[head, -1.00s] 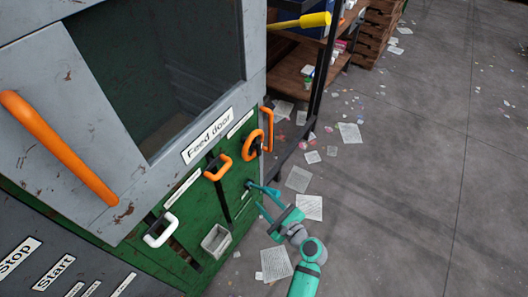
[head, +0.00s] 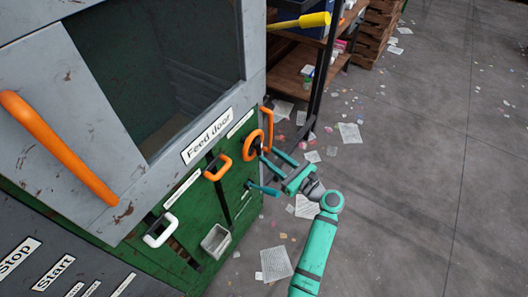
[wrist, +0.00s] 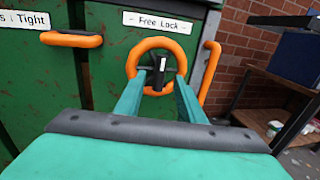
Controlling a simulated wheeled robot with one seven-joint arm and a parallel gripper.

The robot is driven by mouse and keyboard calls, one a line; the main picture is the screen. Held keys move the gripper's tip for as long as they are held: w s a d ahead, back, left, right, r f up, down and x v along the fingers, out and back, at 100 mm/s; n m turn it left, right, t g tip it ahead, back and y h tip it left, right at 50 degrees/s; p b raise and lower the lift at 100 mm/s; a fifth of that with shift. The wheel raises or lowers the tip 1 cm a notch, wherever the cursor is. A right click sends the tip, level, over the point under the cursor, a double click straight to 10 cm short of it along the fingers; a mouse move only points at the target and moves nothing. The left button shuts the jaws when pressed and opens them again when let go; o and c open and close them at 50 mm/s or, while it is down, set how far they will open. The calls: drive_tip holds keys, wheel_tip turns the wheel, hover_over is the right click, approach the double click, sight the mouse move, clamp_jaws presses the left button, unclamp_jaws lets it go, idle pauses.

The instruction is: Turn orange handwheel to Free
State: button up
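The orange handwheel (head: 250,149) is mounted near the right edge of the green panel. In the wrist view, the handwheel (wrist: 156,43) is an upright ring with a dark hub piece (wrist: 160,67) inside, under a white label reading "Free Lock" (wrist: 157,22). My gripper (head: 267,155) is at the wheel's right side in the head view. In the wrist view, my gripper (wrist: 160,82) is open, its two teal fingers apart and pointing at the wheel's lower half, one on each side of the hub. Whether the fingertips touch the ring I cannot tell.
A vertical orange handle (wrist: 210,72) stands close right of the wheel. A shelf rack (head: 318,75) stands behind. The floor at right has scattered papers.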

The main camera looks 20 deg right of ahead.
sight(260, 149)
drive_tip(key=shift+x, duration=1.95)
drive_tip(key=shift+c, duration=0.4)
clamp_jaws()
drive_tip(key=shift+a, duration=0.1)
